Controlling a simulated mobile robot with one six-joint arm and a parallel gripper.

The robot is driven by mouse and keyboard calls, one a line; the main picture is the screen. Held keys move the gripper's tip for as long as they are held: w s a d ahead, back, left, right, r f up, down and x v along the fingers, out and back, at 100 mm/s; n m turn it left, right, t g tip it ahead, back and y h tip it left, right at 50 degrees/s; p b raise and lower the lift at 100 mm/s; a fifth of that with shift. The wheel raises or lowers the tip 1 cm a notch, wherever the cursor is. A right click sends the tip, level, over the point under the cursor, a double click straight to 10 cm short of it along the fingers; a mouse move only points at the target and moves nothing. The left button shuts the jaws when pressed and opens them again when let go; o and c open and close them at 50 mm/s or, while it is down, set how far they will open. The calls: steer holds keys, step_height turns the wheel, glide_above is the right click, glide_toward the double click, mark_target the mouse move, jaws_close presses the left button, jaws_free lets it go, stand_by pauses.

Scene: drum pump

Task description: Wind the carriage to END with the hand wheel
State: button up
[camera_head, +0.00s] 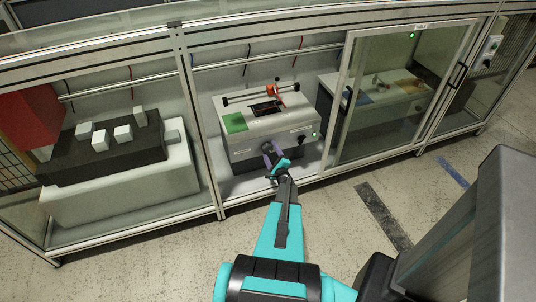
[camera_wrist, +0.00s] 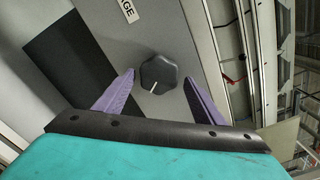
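The hand wheel appears as a dark, lobed knob (camera_wrist: 160,72) with a white pointer mark, in the middle of the wrist view. My gripper (camera_wrist: 159,78) is open, with one purple finger on each side of the knob and visible gaps between. In the head view my gripper (camera_head: 271,153) is at the front face of the grey machine (camera_head: 245,154) in the middle bay and partly hides the knob. The carriage seems to be the orange-red part (camera_head: 273,89) on the dark rail on top of the machine. The END mark cannot be read.
A green patch (camera_head: 234,123) lies on the machine's top left. Another dark control (camera_head: 302,139) is on its front right. A frame post (camera_head: 202,135) stands to the left and a sliding glass door (camera_head: 395,95) to the right. A partly cut-off label (camera_wrist: 128,11) is above the knob.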

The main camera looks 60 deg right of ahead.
steer(key=shift+w+a, duration=0.1)
steer(key=shift+w, duration=0.05)
steer(key=shift+a, duration=0.1)
steer(key=shift+a, duration=0.1)
steer(key=b+v, duration=0.2)
steer(key=v, duration=1.1)
steer(key=shift+s, duration=0.4)
steer(key=shift+w, duration=0.1)
